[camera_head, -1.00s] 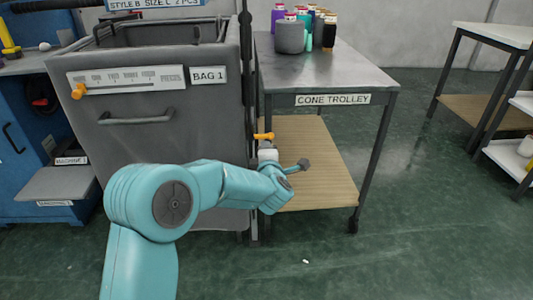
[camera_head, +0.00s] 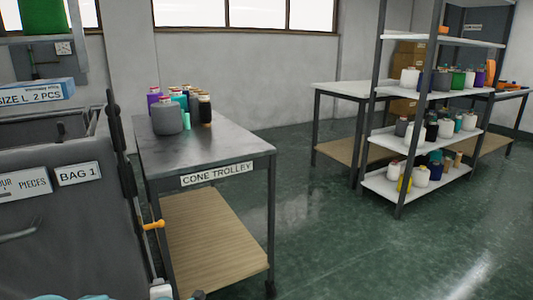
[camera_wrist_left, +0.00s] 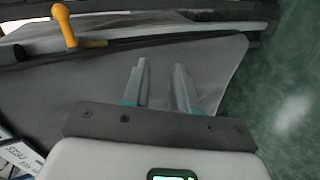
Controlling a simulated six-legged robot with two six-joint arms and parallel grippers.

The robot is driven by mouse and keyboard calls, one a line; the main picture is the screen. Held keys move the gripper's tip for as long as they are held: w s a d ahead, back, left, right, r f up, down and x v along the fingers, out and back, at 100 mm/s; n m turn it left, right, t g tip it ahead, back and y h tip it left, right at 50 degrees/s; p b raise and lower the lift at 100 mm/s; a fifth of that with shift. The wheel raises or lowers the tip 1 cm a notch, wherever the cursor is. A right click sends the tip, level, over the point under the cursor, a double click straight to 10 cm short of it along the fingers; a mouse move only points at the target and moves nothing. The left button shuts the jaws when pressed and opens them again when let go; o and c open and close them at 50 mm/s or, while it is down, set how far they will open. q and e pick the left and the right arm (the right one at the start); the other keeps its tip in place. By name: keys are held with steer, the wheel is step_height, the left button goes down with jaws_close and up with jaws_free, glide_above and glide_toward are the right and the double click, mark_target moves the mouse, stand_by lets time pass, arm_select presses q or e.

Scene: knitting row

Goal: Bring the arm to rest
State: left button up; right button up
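My left gripper (camera_wrist_left: 162,78) shows in the left wrist view. Its two grey fingers stand apart with nothing between them, in front of a grey panel (camera_wrist_left: 75,95). A yellow-orange knob (camera_wrist_left: 65,25) is beyond the fingers at the upper left. My right gripper is in neither view.
The grey BAG 1 machine (camera_head: 60,225) stands at the left. The cone trolley (camera_head: 225,155) beside it carries several yarn cones (camera_head: 167,117). A shelf rack (camera_head: 415,133) with more cones stands at the right. Green floor (camera_head: 330,235) is clear between them.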

arm_select(q)
steer(key=s+d+f+m+g+h, duration=0.2)
steer(key=s+d+f+m+h, duration=0.15)
steer(key=s+f, duration=0.35)
steer(key=s+d+f+m+g+h, duration=0.2)
steer(key=s+d+f+m, duration=0.35)
steer(key=f, duration=0.45)
steer(key=s+d+f+m+g+h, duration=0.25)
steer(key=s+d+m, duration=0.25)
steer(key=s, duration=0.5)
steer(key=s+d+f+m+g+h, duration=0.25)
steer(key=s+d+m+g, duration=0.2)
steer(key=s, duration=0.55)
step_height(320, 180, up, 31)
steer(key=m+p, duration=0.2)
steer(key=p, duration=2.9)
steer(key=shift+s+d, duration=0.25)
steer(key=shift+s, duration=0.05)
steer(key=shift+f+h, duration=0.1)
steer(key=shift+h, duration=0.15)
steer(key=shift+a, duration=0.15)
